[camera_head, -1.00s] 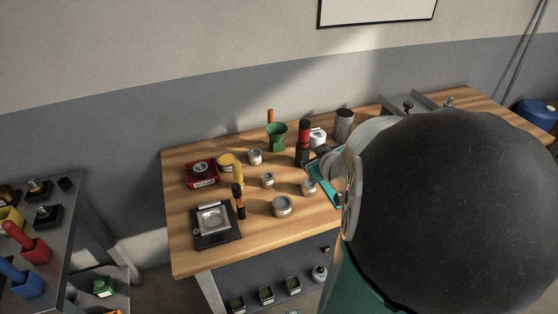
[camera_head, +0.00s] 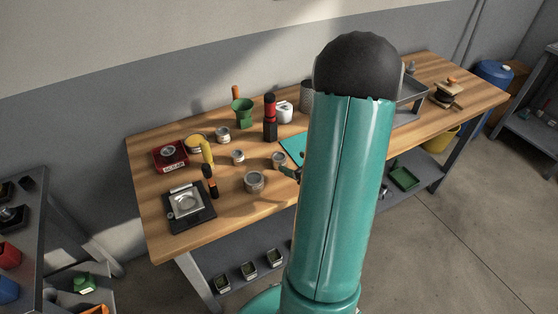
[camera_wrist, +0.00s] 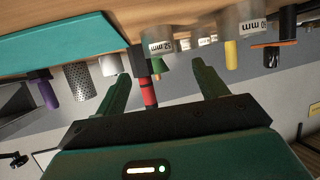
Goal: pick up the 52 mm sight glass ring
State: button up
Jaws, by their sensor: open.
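The 52 mm sight glass ring (camera_wrist: 178,36) is a pale metal ring with a white label, seen upside down in the wrist view. In the head view the ring that appears to be it (camera_head: 278,159) stands on the wooden bench, just left of my arm. My gripper (camera_wrist: 161,70) is open, with its two green fingers apart and nothing held between them. The ring lies beyond the fingertips, towards the right finger in the picture, and apart from them as far as I can tell. In the head view my gripper is mostly hidden behind my arm.
The larger 60 mm ring (camera_wrist: 246,28) is beside it. Other small rings (camera_head: 238,156) stand on the bench (camera_head: 160,145). A red and black bottle (camera_head: 270,118), a green funnel-like cup (camera_head: 242,112) and a teal mat (camera_head: 293,147) are behind.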

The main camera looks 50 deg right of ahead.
aim_at(280, 157)
jog(key=shift+x, duration=3.05)
jog(key=c, duration=1)
jog(key=shift+c, duration=0.6)
jog(key=shift+r, duration=0.1)
